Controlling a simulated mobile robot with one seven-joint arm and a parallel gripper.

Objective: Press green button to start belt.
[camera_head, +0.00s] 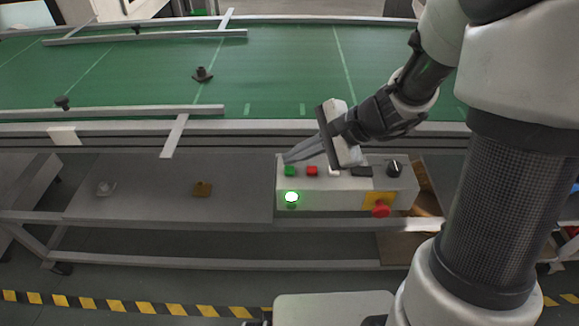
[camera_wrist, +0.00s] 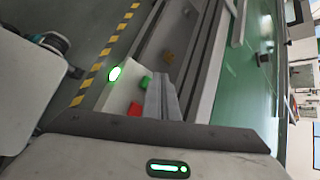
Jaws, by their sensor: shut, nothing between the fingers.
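The green button (camera_head: 289,171) is at the left end of the top of a grey control box (camera_head: 340,194). My gripper (camera_head: 287,158) is shut and empty, its fingertips close to the green button, just above or behind it. I cannot tell if they touch it. In the wrist view the shut fingers (camera_wrist: 155,110) run beside the green button (camera_wrist: 146,83) and the red button (camera_wrist: 134,109). A round green light (camera_head: 291,198) glows on the box's front and also shows in the wrist view (camera_wrist: 115,73). The green belt (camera_head: 290,75) lies behind the box.
A red button (camera_head: 312,171) sits right of the green one, then a white button partly behind my gripper and a black knob (camera_head: 394,168). A red mushroom button (camera_head: 381,209) is on the front. A metal rail (camera_head: 110,113) runs along the belt. The shelf left of the box is mostly clear.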

